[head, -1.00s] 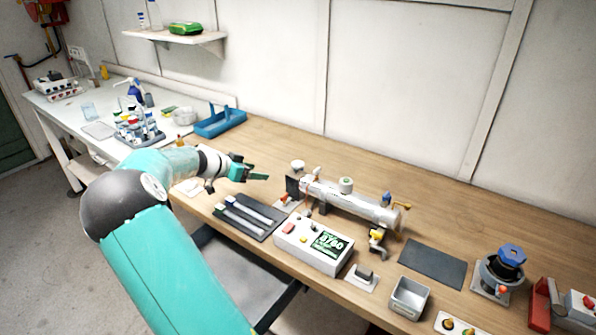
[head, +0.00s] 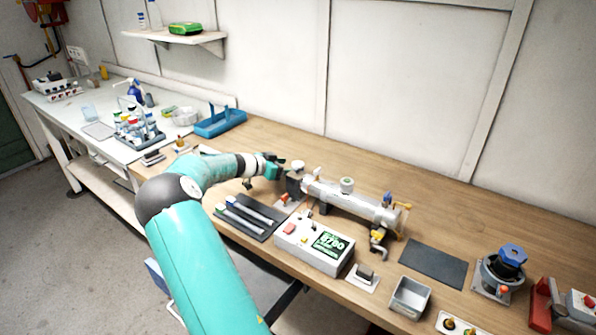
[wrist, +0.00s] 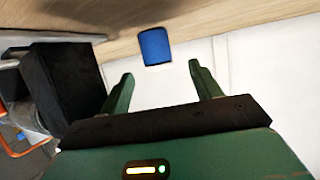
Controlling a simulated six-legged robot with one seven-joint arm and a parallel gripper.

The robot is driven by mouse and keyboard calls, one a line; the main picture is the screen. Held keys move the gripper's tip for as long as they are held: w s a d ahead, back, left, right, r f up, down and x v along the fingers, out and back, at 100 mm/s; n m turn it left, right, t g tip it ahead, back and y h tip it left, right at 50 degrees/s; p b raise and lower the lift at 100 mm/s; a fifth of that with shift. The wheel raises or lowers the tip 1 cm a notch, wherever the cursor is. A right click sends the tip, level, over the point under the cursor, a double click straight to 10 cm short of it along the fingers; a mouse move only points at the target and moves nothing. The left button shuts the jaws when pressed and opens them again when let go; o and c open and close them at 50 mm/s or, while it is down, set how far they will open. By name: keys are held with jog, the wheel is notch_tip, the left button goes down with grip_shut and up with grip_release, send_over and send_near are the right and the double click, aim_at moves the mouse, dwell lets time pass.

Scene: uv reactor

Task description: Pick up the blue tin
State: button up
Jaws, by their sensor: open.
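The blue tin (wrist: 154,46) shows in the wrist view as a small upright blue shape against the wooden bench top, with the pale wall beyond. The wrist picture is turned over, so the bench is at the top. My gripper (wrist: 160,69) is open and empty, its two green fingers pointing toward the tin. The tin appears between the finger lines but beyond the tips, not touching them. In the head view my gripper (head: 284,163) is by the left end of the reactor tube (head: 350,201). I cannot make out the tin in the head view.
A black block (wrist: 60,80) stands close beside my gripper in the wrist view. In the head view, a controller box (head: 312,246) and a dark tray with tubes (head: 246,228) lie in front. A blue carrier (head: 220,124) stands further left. Bench behind the reactor looks clear.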

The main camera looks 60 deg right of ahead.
aim_at(294, 165)
jog(key=x, duration=0.3)
jog(key=shift+s+d, duration=0.15)
jog(key=shift+s, duration=0.05)
jog(key=c, duration=1.1)
jog(key=shift+r, duration=0.2)
